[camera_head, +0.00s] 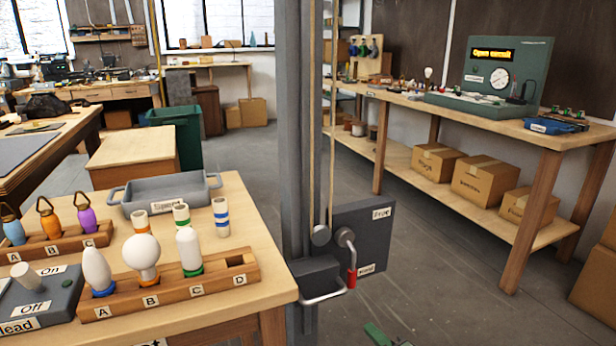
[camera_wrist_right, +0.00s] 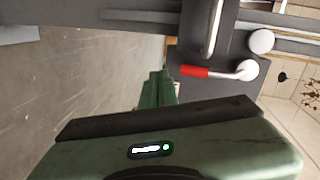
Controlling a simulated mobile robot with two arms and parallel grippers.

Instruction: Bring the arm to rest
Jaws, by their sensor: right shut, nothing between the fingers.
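My right gripper (camera_head: 376,334) shows only as a small green part at the bottom edge of the head view, low in front of the grey post. In the right wrist view its green fingers (camera_wrist_right: 157,88) are together with nothing between them. A crank lever with a red grip (camera_head: 351,278) hangs on the dark plate (camera_head: 372,240) beside the post, its grip pointing down by the lower label. In the wrist view the red grip (camera_wrist_right: 195,71) lies beyond the fingertips, apart from them. My left gripper is in neither view.
The grey post (camera_head: 297,130) has a bracket with a metal handle (camera_head: 325,291). At left, a wooden table holds a bulb rack (camera_head: 215,285), whose slot D is empty, a grey tray (camera_head: 168,191) and a switch box (camera_head: 38,299). A long bench (camera_head: 450,114) stands at right. Open floor lies between.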

